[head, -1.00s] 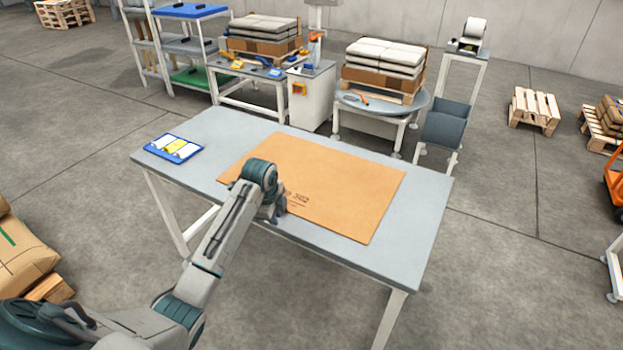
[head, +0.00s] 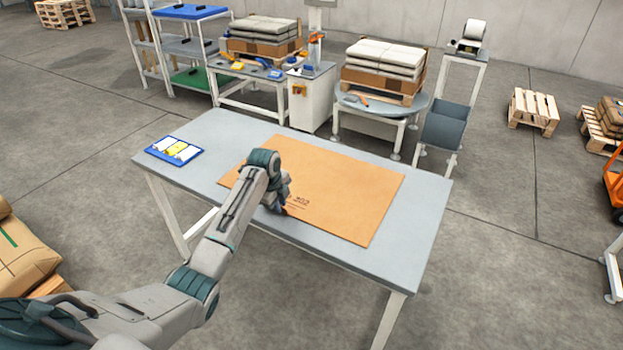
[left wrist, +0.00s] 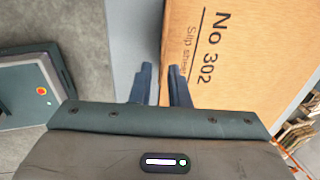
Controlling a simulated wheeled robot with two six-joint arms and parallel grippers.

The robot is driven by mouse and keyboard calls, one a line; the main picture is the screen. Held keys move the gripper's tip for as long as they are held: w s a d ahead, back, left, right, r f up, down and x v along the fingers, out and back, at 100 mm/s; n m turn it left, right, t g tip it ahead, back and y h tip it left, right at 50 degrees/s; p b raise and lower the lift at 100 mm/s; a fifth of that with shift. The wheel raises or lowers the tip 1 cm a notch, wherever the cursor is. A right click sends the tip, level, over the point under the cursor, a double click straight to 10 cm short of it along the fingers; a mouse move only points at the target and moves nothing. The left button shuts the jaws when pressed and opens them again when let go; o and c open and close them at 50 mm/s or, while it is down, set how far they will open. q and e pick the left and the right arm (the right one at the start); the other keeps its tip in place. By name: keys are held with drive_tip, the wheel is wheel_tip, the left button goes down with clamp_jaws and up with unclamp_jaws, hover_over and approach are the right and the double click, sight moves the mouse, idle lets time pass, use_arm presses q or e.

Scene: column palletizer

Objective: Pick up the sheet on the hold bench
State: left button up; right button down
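The sheet (head: 345,190) is a flat tan cardboard slip sheet with dark print, lying on the grey hold bench (head: 420,235). In the left wrist view the sheet (left wrist: 235,75) reads "No 302" and "Slip sheet". My left gripper (head: 282,208) is at the sheet's near edge, partly hidden behind its own wrist. In the left wrist view the left gripper (left wrist: 159,72) has its two fingers apart with nothing held; the sheet's edge runs between them in the picture. I cannot tell whether they touch the sheet. My right gripper is not in view.
A blue board (head: 174,150) with papers lies at the bench's left end. Behind the bench stand a small tool table (head: 245,82), a white cabinet (head: 312,100) and a round turntable (head: 385,108) with a loaded pallet.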

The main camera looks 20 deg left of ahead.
use_arm(q)
drive_tip(key=x, duration=0.3)
drive_tip(key=shift+w+f, duration=0.1)
drive_tip(key=shift+f, duration=0.05)
clamp_jaws()
